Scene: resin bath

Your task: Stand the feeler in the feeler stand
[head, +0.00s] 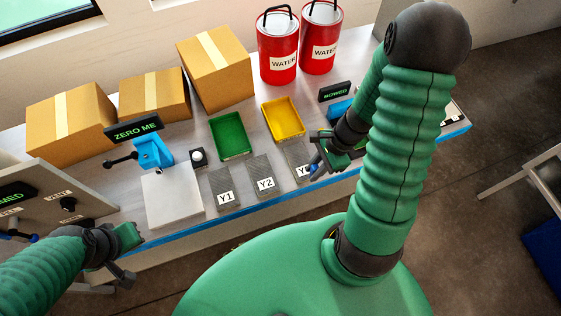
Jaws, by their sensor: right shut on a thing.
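My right gripper (326,153) is over the front right of the bench, by the third grey plate. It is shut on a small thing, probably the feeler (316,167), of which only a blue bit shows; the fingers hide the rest. A blue stand (152,151) with a black rod sticking out to the left stands behind the white plate, by a "ZERO ME" sign. Another blue block (340,110) is behind my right gripper, partly hidden by my arm. I cannot tell which one is the feeler stand. My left gripper (130,256) is open and empty off the bench's front left edge.
Grey plates marked Y1 (225,188) and Y2 (262,175) lie along the front. Behind are a green tray (231,138), a yellow tray (283,119), cardboard boxes (213,66) and red water cans (278,47). A white plate (173,202) and grey panel (60,205) are left.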

